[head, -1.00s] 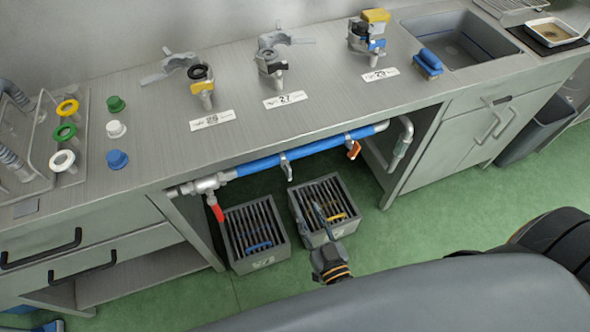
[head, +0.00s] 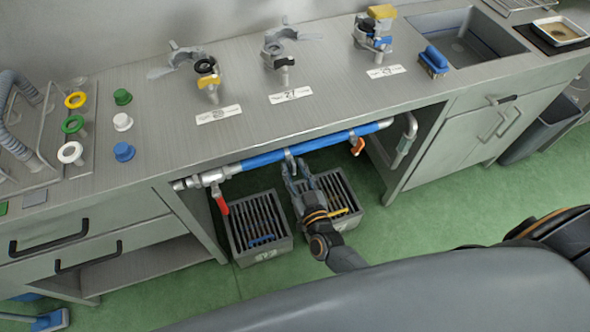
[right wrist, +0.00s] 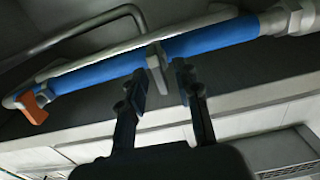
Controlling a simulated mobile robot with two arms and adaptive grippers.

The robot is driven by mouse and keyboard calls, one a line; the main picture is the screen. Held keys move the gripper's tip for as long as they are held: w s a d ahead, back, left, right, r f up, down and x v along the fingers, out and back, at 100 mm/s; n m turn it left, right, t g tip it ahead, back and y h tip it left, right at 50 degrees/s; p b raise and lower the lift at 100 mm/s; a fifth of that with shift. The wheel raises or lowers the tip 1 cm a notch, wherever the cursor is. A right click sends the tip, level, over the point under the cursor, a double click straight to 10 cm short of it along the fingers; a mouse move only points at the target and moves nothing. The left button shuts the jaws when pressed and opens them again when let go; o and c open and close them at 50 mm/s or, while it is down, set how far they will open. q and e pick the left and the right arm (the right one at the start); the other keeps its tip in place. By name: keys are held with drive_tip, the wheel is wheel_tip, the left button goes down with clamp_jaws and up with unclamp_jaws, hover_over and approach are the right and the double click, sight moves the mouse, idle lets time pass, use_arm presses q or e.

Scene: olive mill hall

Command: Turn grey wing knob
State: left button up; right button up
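The grey wing knob (head: 290,157) hangs from the blue pipe (head: 262,159) under the front edge of the counter. In the right wrist view the knob (right wrist: 157,66) points down from the pipe, slightly tilted. My right gripper (head: 296,172) is just below the pipe, with its fingers reaching up to the knob. In the right wrist view the right gripper (right wrist: 160,82) is open, one finger on each side of the knob. The knob's lower end is nearer the left finger; contact cannot be told. My left gripper is not in view.
A red lever (head: 221,203) hangs at the pipe's left end and an orange handle (head: 357,146) to the right of the knob. The counter (head: 330,115) overhangs the pipe.

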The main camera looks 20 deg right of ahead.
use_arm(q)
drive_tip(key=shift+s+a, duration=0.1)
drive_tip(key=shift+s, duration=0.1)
use_arm(e)
drive_tip(key=shift+c, duration=0.4)
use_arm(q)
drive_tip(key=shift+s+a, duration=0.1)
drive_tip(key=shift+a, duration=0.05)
use_arm(e)
clamp_jaws()
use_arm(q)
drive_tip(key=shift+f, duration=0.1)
use_arm(e)
drive_tip(key=shift+m, duration=0.3)
drive_tip(key=m, duration=0.2)
drive_tip(key=m+b, duration=0.1)
drive_tip(key=shift+d+f+m, duration=0.15)
drive_tip(key=shift+m, duration=0.25)
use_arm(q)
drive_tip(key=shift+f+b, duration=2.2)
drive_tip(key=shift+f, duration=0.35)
use_arm(e)
drive_tip(key=shift+d+f+m, duration=0.1)
drive_tip(key=shift+m, duration=3.2)
drive_tip(key=shift+d+f+m, duration=0.1)
drive_tip(key=shift+m, duration=3.2)
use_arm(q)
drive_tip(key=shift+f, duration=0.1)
